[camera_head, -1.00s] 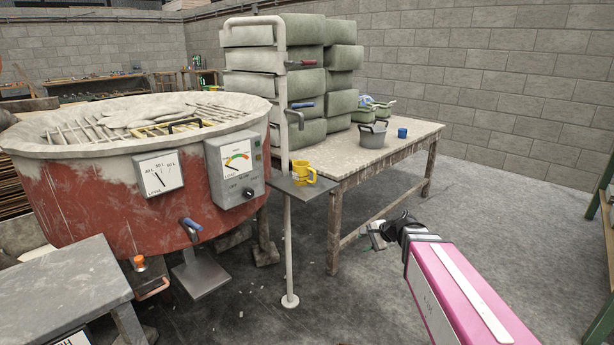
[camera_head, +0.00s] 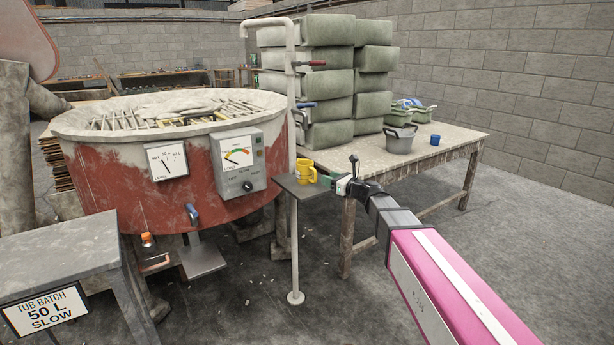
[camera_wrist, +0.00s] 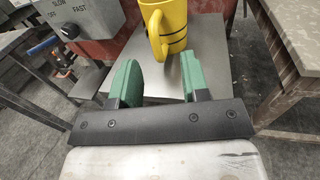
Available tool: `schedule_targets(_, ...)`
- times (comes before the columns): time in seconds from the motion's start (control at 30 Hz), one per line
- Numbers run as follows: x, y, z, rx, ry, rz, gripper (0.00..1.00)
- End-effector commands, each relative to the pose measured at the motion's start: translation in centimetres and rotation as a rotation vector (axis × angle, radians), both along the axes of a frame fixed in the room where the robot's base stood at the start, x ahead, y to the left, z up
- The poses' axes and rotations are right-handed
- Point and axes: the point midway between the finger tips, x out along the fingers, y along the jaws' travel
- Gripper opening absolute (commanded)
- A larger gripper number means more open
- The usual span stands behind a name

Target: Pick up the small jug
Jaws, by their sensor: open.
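The small jug is yellow with dark bands. It stands on a small grey shelf (camera_head: 290,187) beside the upright pipe. In the head view the jug (camera_head: 306,171) is just left of my gripper (camera_head: 328,180). In the wrist view the jug (camera_wrist: 172,22) is at the top, its handle facing me, and its upper part is cut off by the frame. My gripper (camera_wrist: 158,78) is open with green finger pads. The pads point toward the jug, and the handle lies ahead of the gap between them. Nothing is held between the pads.
A red and white tub (camera_head: 160,170) with a gauge box (camera_head: 238,160) stands left of the shelf. The upright pipe (camera_head: 292,240) rises beside the jug. A wooden table (camera_head: 365,160) on the right bears green-grey blocks, a grey pot (camera_head: 400,140) and a blue cup (camera_head: 435,141).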

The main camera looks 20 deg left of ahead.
Motion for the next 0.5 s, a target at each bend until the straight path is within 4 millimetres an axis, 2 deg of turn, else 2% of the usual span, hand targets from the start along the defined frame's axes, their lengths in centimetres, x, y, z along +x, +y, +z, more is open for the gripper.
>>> schedule_targets(0.1,0.8,1.4,0.0,0.0,-0.001,0.001,0.42)
schedule_targets(0.33,1.2,2.8,0.2,-0.001,-0.002,0.001,0.42)
schedule_targets(0.5,1.8,5.1,0.6,-0.001,-0.003,0.002,0.42)
